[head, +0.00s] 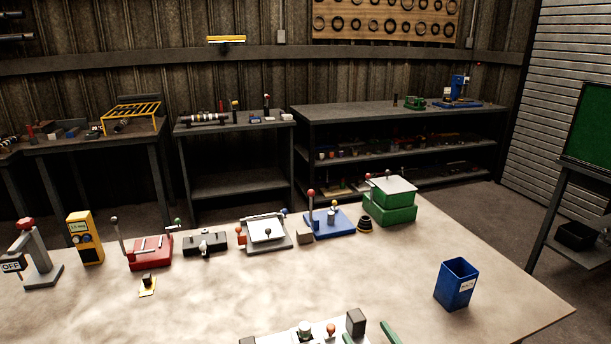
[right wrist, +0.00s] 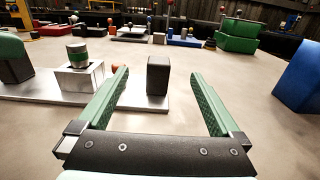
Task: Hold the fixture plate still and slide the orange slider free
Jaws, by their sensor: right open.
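The fixture plate (head: 283,338) is a grey metal plate at the bottom edge of the head view, partly cut off. It also shows in the right wrist view (right wrist: 148,103), with a metal block, a silver-green cylinder (right wrist: 77,53) and a black post (right wrist: 158,75) on it. A small orange knob (head: 331,329), seemingly the orange slider's, stands between the cylinder and the post. In the right wrist view my finger mostly hides it. My right gripper (head: 369,336) has green fingers, open and empty, with the post seen between them in the wrist view. My left gripper is not clearly seen.
A blue bin (head: 456,284) stands at the right of the table. A row of fixtures lines the back, including a red one (head: 150,255), a blue one (head: 330,224) and green boxes (head: 390,208). The table middle is mostly clear.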

